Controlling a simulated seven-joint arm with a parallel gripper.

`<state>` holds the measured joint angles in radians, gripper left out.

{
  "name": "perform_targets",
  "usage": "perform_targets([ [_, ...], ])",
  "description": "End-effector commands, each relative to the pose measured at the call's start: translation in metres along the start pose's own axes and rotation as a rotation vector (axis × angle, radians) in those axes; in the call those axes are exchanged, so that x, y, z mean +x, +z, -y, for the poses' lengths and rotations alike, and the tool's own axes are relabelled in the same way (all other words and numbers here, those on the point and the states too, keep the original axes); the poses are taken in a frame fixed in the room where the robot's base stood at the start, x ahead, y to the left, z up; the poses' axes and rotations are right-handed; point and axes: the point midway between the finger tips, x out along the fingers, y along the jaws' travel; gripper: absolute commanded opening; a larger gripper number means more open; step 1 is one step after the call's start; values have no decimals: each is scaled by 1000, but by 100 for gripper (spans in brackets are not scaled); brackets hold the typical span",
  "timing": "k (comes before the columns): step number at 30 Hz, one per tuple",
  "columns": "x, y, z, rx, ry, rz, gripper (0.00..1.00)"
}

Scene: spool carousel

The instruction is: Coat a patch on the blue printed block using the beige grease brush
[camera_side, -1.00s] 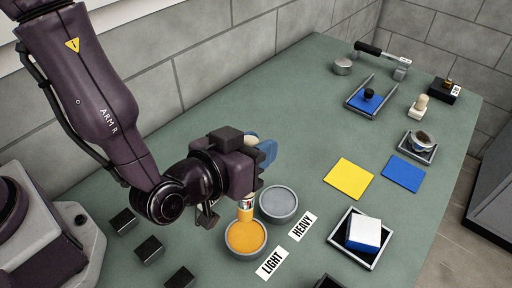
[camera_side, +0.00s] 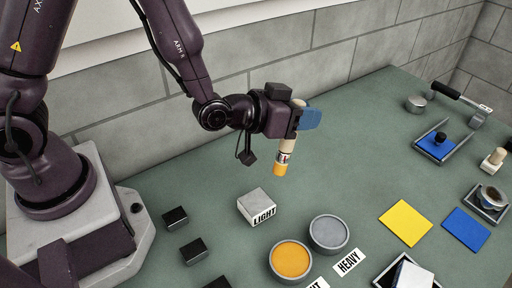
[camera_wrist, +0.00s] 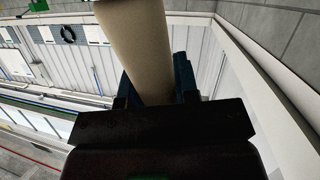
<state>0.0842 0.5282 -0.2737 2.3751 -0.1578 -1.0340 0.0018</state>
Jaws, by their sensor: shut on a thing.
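My gripper (camera_side: 298,118) is shut on the beige brush (camera_side: 287,146) and holds it up in the air, tip down, above the table. In the wrist view the beige handle (camera_wrist: 138,45) stands between the blue fingers. A block with a white top (camera_side: 412,277) sits in a dark tray with a pale rim at the bottom edge, partly cut off; its blue side shows only in the earlier side view. The orange-filled bowl (camera_side: 291,260) and grey-filled bowl (camera_side: 329,233) stand below the brush, to its right.
A pale block marked LIGHT (camera_side: 257,207) stands left of the bowls. A HEAVY label (camera_side: 349,262) lies beside them. Yellow (camera_side: 406,222) and blue (camera_side: 466,228) squares lie to the right. Small black blocks (camera_side: 174,217) lie at left. A blue pad tray (camera_side: 437,145) is farther back.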

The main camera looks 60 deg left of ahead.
Motion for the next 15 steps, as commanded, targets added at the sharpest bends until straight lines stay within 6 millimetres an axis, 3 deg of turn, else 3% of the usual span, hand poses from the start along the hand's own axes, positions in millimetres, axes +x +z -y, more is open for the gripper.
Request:
perform_targets([
  [1, -2, -7, 25, -10, -32, -7, 5],
  [3, -5, -15, 51, -19, -63, -14, 5],
  [9, -15, -30, 107, -54, -171, -33, 5],
  [13, -17, -33, 120, -59, -201, -45, 5],
  [15, -15, -29, 112, -44, -183, -53, 5],
])
